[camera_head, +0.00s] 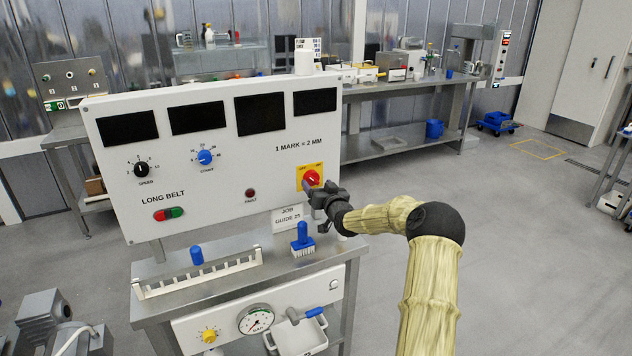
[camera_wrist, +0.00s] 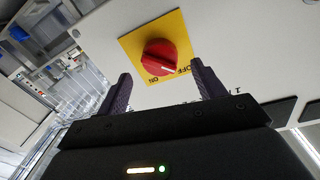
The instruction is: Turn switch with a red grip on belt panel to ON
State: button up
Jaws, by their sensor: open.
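The switch has a red grip (camera_head: 311,177) on a yellow plate, at the lower right of the white belt panel (camera_head: 230,178). In the wrist view the red grip (camera_wrist: 158,56) shows up close, with printed ON and OFF labels beside it. The white mark on the grip points toward OFF. My gripper (camera_head: 311,188) is close in front of the switch in the head view. In the wrist view my gripper (camera_wrist: 161,74) is open, with one finger to each side of the red grip. The fingers do not appear to touch it.
The panel also carries a black knob (camera_head: 141,170), a blue knob (camera_head: 205,157), a red-green button pair (camera_head: 169,214) and a fault lamp (camera_head: 250,193). Below stand a job guide card (camera_head: 288,217) and a blue-handled brush (camera_head: 302,238). Open floor lies to the right.

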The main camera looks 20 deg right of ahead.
aim_at(314, 180)
jog(key=shift+w, duration=1.55)
